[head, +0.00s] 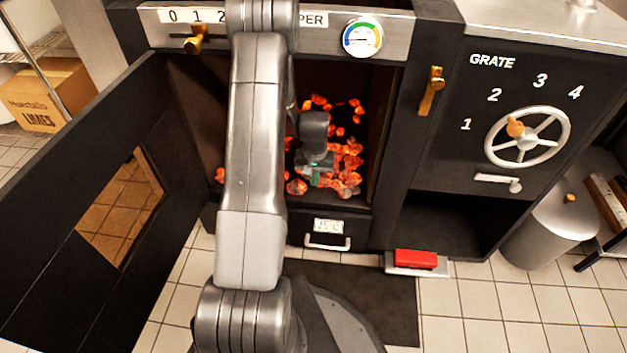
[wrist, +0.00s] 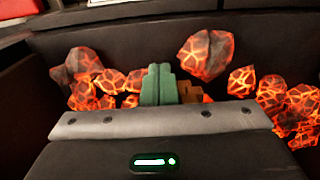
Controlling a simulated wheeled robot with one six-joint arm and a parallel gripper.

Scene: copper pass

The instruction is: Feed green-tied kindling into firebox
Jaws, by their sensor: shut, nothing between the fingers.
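The firebox (head: 205,110) stands open, with glowing orange coals (head: 345,165) on its floor. My gripper (head: 316,178) is inside it, low over the coals. In the wrist view its two green fingertips (wrist: 158,72) are together with nothing held between them. A small brown wood-like piece (wrist: 190,92) shows just right of the fingers among the coals, mostly hidden behind my gripper; it may be kindling, but no green tie can be made out on it. Coals (wrist: 207,53) also lie beyond and on both sides of the fingers.
The firebox door (head: 60,215) is swung open to the left, with a window in it. A grate handwheel (head: 527,137) and brass handle (head: 432,92) are right of the opening. A red pedal (head: 415,259) is low in front. A metal bin (head: 545,230) stands at right.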

